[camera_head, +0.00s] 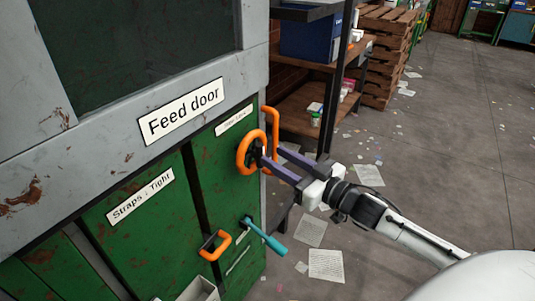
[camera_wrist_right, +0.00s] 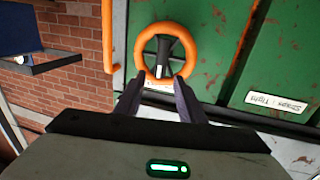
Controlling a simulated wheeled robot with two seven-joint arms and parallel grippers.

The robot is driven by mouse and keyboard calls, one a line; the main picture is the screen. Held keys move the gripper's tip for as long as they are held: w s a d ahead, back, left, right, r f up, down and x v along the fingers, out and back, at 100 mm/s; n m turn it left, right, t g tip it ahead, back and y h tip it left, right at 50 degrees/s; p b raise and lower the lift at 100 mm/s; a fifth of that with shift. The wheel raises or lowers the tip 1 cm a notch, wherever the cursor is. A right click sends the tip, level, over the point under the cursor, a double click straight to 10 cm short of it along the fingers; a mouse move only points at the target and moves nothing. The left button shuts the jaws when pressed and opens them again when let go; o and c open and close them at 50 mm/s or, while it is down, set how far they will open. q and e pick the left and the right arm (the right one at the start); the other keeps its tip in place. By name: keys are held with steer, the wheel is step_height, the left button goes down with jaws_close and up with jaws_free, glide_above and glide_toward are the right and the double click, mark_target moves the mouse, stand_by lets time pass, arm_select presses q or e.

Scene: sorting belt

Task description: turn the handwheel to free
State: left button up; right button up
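The handwheel (camera_head: 250,150) is an orange ring with a dark hub on a green door panel (camera_head: 225,180). In the right wrist view the handwheel (camera_wrist_right: 139,45) faces the camera, with a dark spoke and hub in its middle. My right gripper (camera_head: 272,155) has its two purple fingers spread at the wheel. In the right wrist view the gripper's fingertips (camera_wrist_right: 156,84) stand apart at the wheel's near rim; I cannot tell whether they touch it. A small label (camera_head: 234,120) above the wheel is too small to read. My left gripper is not in view.
An orange upright handle (camera_head: 275,130) stands close beside the wheel. Below are a teal lever (camera_head: 265,237) and another orange handle (camera_head: 214,245). Signs read "Feed door" (camera_head: 180,111) and "Straps : Tight" (camera_head: 140,195). Shelving (camera_head: 305,110) stands behind; floor at right is open with scattered papers.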

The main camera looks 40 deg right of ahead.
mark_target(248, 151)
steer(key=shift+w+a, duration=0.2)
steer(key=shift+w, duration=0.8)
steer(key=shift+w+a, duration=0.2)
steer(key=shift+w, duration=0.8)
jaws_close()
